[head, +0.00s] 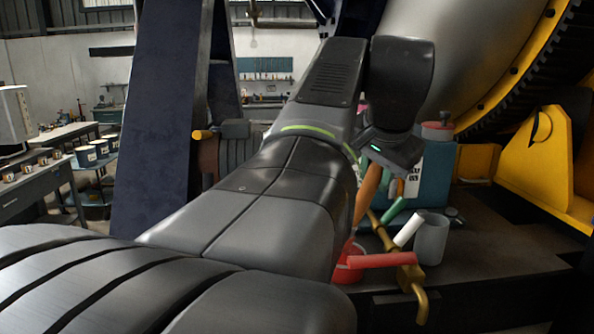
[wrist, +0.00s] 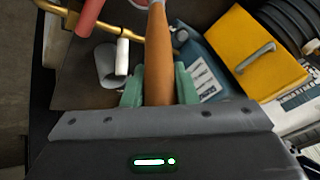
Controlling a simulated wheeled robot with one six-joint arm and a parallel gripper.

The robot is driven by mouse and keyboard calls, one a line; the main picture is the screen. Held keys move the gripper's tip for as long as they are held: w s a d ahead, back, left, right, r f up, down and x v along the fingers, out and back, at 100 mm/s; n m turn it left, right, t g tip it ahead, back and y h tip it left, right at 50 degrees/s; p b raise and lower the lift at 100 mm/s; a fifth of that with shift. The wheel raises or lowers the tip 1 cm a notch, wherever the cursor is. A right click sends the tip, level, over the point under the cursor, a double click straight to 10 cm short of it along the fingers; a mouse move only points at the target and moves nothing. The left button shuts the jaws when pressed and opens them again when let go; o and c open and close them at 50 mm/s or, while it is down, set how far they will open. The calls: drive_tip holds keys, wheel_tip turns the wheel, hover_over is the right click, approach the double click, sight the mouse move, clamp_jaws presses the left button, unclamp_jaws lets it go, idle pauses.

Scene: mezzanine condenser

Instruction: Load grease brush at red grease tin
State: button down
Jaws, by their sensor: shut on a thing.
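My gripper (wrist: 159,85) has green fingers closed on both sides of the brown-orange handle of the grease brush (wrist: 158,50). In the head view the handle (head: 367,194) slants down from the gripper towards the red grease tin (head: 347,268). The tin is partly hidden behind my arm and a red cylinder. The brush's bristle end is hidden in the head view and lies past the top edge of the wrist view. I cannot tell whether the bristles touch the tin or its grease.
A brass pipe (head: 410,277) with a red grip (head: 381,260) and a white grip (head: 409,230) lies close beside the tin. A grey cup (head: 431,240) stands to its right. A blue container (head: 436,172) stands behind. The deck at right is clear.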

drive_tip(key=shift+r+p, duration=1.45)
drive_tip(key=shift+r, duration=1.4)
